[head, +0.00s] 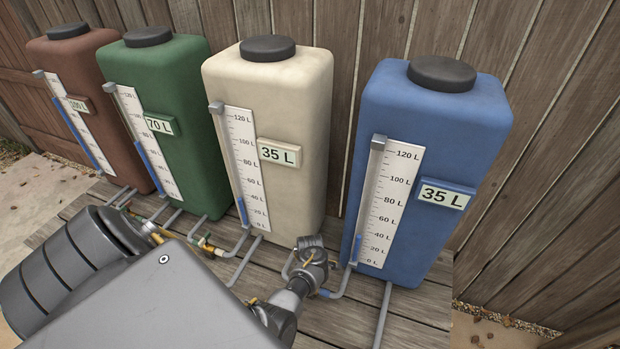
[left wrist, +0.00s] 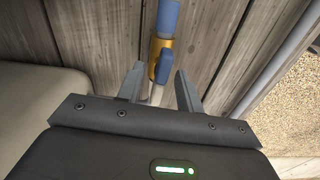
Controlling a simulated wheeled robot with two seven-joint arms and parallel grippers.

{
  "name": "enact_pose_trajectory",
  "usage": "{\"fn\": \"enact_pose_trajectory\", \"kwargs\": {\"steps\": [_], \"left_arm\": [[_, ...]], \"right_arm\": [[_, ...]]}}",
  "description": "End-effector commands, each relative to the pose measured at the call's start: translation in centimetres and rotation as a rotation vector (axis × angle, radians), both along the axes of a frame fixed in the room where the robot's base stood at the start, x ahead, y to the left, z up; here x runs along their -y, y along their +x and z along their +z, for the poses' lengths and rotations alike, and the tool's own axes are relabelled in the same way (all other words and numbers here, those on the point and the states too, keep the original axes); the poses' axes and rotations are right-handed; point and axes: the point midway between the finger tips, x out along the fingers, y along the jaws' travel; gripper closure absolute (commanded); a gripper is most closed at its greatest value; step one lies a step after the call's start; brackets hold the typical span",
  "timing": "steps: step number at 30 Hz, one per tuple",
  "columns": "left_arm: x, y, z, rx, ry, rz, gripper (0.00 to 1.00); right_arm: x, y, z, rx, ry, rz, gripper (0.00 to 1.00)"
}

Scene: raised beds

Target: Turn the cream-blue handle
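The cream-blue handle (left wrist: 163,66) is a small blue lever on a brass valve (left wrist: 161,48), on the pipe between the cream tank (head: 270,110) and the blue tank (head: 430,135). It lies roughly along the pipe. My left gripper (left wrist: 159,70) is open, with one finger on each side of the handle and visible gaps between. In the head view my left arm's end covers most of this valve; only the pipe's blue end (head: 328,293) shows. My right gripper is in neither view.
Cream and blue tank signs both read 35 L. A green tank (head: 170,75) marked 70 L and a brown tank (head: 75,70) marked 100 L stand to the left. Other pipes and valves run along the wooden deck (head: 410,315). A wooden fence (head: 540,150) stands behind.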

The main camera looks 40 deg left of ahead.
Motion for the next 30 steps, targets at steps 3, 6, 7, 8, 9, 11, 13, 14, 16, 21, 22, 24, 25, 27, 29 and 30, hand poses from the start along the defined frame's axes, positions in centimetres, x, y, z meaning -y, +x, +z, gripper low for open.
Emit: {"fn": "enact_pose_trajectory", "kwargs": {"steps": [3,6,7,8,9,11,13,14,16,21,22,24,25,27,29,30], "left_arm": [[0.0,0.0,0.0,0.000,0.000,0.000,0.64],[0.0,0.0,0.0,0.000,0.000,0.000,0.66],[0.0,0.0,0.0,0.000,0.000,0.000,0.70],[0.0,0.0,0.0,0.000,0.000,0.000,0.74],[0.0,0.0,0.0,0.000,0.000,0.000,0.79],[0.0,0.0,0.0,0.000,0.000,0.000,0.87],[0.0,0.0,0.0,0.000,0.000,0.000,0.96],[0.0,0.0,0.0,0.000,0.000,0.000,1.00],[0.0,0.0,0.0,0.000,0.000,0.000,1.00],[0.0,0.0,0.1,-0.001,0.001,-0.009,1.00],[0.0,0.0,0.1,-0.001,0.001,-0.013,1.00],[0.0,0.0,0.1,-0.001,0.001,-0.030,1.00],[-0.1,0.0,0.1,-0.001,0.001,-0.040,1.00],[-0.1,-0.1,0.2,-0.002,0.000,-0.071,1.00],[-0.1,-0.1,0.2,-0.003,0.000,-0.106,1.00],[-0.1,-0.1,0.2,-0.002,0.001,-0.132,1.00]], "right_arm": [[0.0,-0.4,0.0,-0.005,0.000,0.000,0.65],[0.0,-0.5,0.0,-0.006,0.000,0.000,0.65],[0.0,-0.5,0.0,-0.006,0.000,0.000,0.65],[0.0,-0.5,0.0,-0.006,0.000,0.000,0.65],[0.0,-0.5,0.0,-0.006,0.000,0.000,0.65],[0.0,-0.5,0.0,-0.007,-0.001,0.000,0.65],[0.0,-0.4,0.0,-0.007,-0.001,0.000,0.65],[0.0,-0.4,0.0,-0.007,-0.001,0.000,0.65],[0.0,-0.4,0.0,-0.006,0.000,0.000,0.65],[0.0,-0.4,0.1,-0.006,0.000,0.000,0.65],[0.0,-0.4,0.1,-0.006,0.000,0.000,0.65],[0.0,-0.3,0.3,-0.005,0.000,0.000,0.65],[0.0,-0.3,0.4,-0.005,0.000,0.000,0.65],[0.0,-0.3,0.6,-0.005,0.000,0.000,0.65],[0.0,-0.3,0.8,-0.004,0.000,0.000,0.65],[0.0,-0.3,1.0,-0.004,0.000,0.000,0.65]]}}
